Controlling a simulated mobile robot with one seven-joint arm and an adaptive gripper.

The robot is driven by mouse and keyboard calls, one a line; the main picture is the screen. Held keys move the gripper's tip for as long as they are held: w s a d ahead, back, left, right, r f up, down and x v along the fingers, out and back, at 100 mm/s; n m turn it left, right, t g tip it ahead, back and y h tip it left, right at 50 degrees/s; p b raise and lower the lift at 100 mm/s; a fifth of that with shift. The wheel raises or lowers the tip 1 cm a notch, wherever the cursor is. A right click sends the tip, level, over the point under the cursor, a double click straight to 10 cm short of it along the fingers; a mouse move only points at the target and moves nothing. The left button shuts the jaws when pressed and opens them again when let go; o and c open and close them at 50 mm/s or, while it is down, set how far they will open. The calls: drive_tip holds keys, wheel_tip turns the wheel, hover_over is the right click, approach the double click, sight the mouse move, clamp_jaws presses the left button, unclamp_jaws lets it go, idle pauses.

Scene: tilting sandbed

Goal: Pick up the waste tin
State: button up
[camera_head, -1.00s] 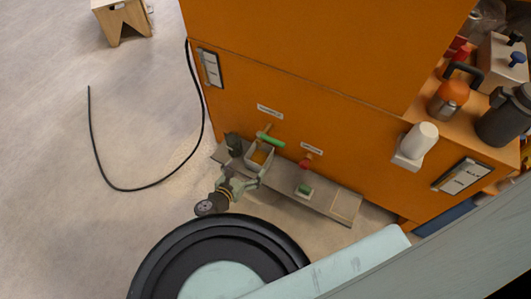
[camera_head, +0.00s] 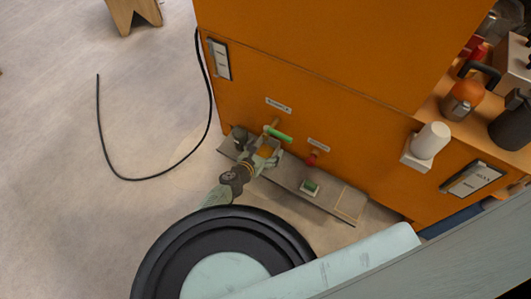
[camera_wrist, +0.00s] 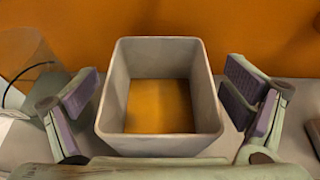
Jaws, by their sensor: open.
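The waste tin is a grey, square, open-topped box with an orange-yellow floor inside. In the wrist view the tin (camera_wrist: 157,143) stands upright in the middle, on the grey shelf. My gripper (camera_wrist: 163,102) is open, with one purple-padded finger on each side of the tin. Gaps show between the pads and the walls, so it does not grip the tin. In the head view my gripper (camera_head: 262,158) is at the tin (camera_head: 265,151), below the green-handled tap, and hides much of it.
The shelf (camera_head: 345,205) runs along the orange cabinet (camera_head: 300,110). A black cable (camera_head: 140,179) lies on the floor.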

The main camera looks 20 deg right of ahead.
drive_tip(key=shift+w, duration=0.1)
drive_tip(key=shift+c, duration=0.6)
drive_tip(key=c, duration=1.3)
